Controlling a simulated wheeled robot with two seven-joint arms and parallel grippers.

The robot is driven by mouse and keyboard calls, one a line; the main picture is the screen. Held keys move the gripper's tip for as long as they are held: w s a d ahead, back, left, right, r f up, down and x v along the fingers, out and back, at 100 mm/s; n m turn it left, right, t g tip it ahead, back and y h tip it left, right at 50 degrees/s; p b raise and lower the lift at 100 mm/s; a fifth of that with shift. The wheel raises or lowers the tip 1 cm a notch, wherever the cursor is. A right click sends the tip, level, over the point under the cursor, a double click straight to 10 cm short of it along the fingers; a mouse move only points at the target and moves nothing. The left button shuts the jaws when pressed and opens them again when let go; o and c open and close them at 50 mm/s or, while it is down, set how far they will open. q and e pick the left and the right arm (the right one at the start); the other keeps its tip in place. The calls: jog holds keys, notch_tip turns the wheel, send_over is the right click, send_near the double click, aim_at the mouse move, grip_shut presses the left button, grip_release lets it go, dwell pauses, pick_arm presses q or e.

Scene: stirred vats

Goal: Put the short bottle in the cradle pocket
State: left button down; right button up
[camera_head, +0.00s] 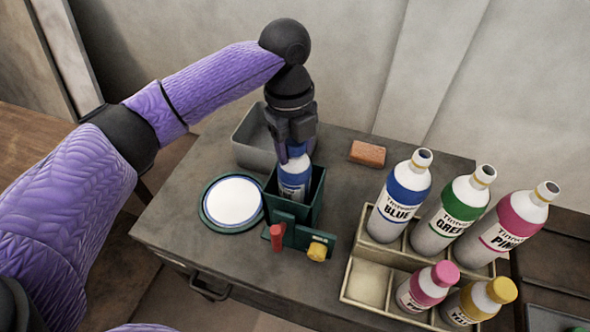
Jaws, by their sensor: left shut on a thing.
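A short white bottle with a blue top and blue band (294,184) is upright under my left gripper (292,150). My left gripper points down and is shut on the bottle's top part. The bottle's lower part is inside the pocket of a green box-shaped cradle (314,206) on the grey table. The cradle's front wall hides the bottle's base, so I cannot tell whether it touches the pocket floor. My right gripper is not in view.
A round vat with white contents (233,201) stands left of the cradle. A red knob (277,236) and yellow knob (318,250) are at its front. A grey bin (253,140) and orange block (367,153) lie behind. A cream rack (349,292) holds several bottles and one empty compartment.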

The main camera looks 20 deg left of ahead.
pick_arm(q)
notch_tip(320, 180, down, 5)
jog(key=shift+f+b, duration=0.15)
jog(key=shift+b, duration=0.75)
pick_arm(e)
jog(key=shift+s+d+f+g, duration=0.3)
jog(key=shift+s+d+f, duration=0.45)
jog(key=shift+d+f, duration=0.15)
pick_arm(q)
jog(key=shift+c, duration=0.6)
grip_release()
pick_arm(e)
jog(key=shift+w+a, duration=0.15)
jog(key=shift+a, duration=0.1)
